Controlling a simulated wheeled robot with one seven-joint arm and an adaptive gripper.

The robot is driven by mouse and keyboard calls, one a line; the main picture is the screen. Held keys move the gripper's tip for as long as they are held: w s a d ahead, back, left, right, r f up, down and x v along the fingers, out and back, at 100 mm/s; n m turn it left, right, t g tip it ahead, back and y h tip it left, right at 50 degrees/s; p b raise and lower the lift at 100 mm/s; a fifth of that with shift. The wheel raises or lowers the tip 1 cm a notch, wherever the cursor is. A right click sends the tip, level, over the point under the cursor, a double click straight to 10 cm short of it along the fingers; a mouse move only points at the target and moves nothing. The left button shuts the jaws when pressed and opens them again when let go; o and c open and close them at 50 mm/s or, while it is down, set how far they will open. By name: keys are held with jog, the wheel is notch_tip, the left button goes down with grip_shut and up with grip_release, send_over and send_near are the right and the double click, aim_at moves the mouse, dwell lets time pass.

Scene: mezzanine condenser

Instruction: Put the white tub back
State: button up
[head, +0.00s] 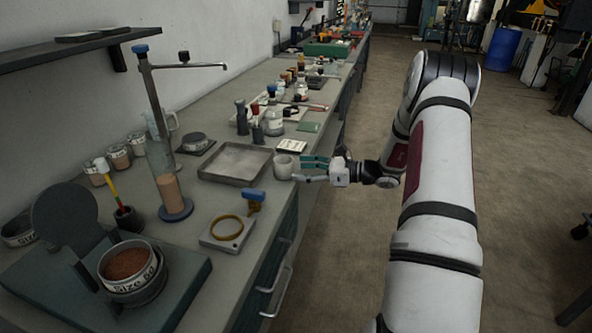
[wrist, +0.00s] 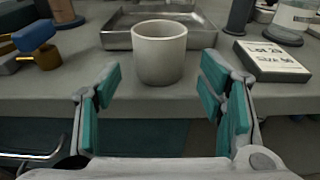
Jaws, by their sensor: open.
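The white tub (head: 284,167) stands upright on the grey bench near its front edge, just right of a shallow metal tray (head: 236,163). In the wrist view the white tub (wrist: 159,52) looks empty of anything visible and stands between and beyond my fingertips. My gripper (head: 314,171) is at the bench edge, with teal finger pads. In the wrist view my gripper (wrist: 160,95) is open, one finger on each side of the view, with nothing between the pads. The fingers point at the tub and appear short of closing around it.
A label block (wrist: 271,62) reading "Lot 24" lies right of the tub. A blue-and-brass item (head: 253,199) and a ring on a plate (head: 227,231) lie to the left. Bottles (head: 272,111) stand farther along the bench. Drawer handles (head: 276,290) project from the bench front.

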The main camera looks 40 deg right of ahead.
jog(key=v, duration=0.8)
jog(key=s+a+r+n+g, duration=0.45)
jog(key=a+r+n, duration=0.25)
jog(key=a, duration=0.5)
jog(key=s+a+r+n+g, duration=0.3)
jog(key=a+r+n+g, duration=0.35)
jog(key=a, duration=0.55)
jog(key=s+a+r+n+h, duration=0.1)
jog(key=s+a+n+h, duration=0.1)
jog(key=s+n, duration=0.3)
jog(key=s+a+r+n+h, duration=0.1)
jog(key=s+n+h, duration=0.3)
jog(key=s, duration=0.5)
jog(key=s+a+r+n+t+h, duration=0.1)
jog(key=s+a+n+h, duration=0.2)
jog(key=s+n, duration=0.3)
jog(key=shift+s+a+r+h, duration=0.4)
jog(key=shift+s+a, duration=0.05)
jog(key=shift+s, duration=0.35)
